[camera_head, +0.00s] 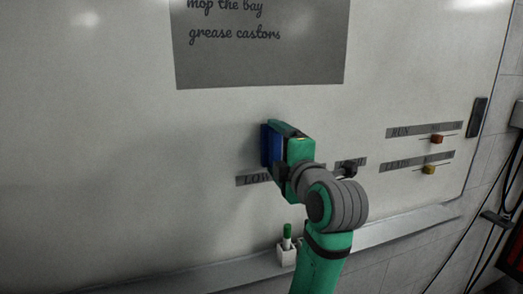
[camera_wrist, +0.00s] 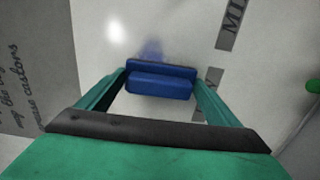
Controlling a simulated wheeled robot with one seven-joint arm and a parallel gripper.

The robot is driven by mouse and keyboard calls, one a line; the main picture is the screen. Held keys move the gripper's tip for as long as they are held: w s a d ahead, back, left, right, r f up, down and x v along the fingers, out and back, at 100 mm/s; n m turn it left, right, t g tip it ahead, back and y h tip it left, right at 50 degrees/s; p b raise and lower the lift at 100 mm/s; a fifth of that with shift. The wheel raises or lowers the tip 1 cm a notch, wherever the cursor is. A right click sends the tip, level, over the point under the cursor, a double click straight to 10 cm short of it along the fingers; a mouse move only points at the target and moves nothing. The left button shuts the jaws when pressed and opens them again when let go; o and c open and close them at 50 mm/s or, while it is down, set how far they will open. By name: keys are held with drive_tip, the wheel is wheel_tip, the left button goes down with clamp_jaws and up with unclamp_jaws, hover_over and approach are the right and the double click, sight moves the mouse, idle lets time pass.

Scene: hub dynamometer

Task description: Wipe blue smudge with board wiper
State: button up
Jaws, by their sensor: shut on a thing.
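My gripper (camera_wrist: 159,92) is shut on the blue board wiper (camera_wrist: 160,86), which sits between its two green fingers. In the head view the wiper (camera_head: 270,146) is at or very close to the whiteboard (camera_head: 120,150), above a grey label strip; contact cannot be told for sure. A faint blue smudge (camera_wrist: 152,47) shows on the board just beyond the wiper's edge in the wrist view. In the head view my gripper (camera_head: 272,147) and arm hide that part of the board, and no smudge shows there.
A grey sheet with handwriting (camera_head: 260,45) is above my gripper. Label strips with a red slider (camera_head: 437,139) and a yellow slider (camera_head: 429,170) are at right. A holder with a green-capped marker (camera_head: 287,236) is on the ledge below. The left board is clear.

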drive_tip(key=w+d, duration=0.2)
drive_tip(key=d, duration=0.4)
drive_tip(key=shift+w, duration=0.3)
drive_tip(key=shift+d, duration=0.25)
drive_tip(key=shift+c, duration=0.5)
drive_tip(key=shift+s+a, duration=0.35)
drive_tip(key=shift+a, duration=0.8)
drive_tip(key=shift+s+a, duration=0.35)
drive_tip(key=shift+a, duration=0.8)
drive_tip(key=shift+s+a, duration=0.35)
drive_tip(key=shift+a, duration=0.8)
drive_tip(key=shift+a, duration=0.1)
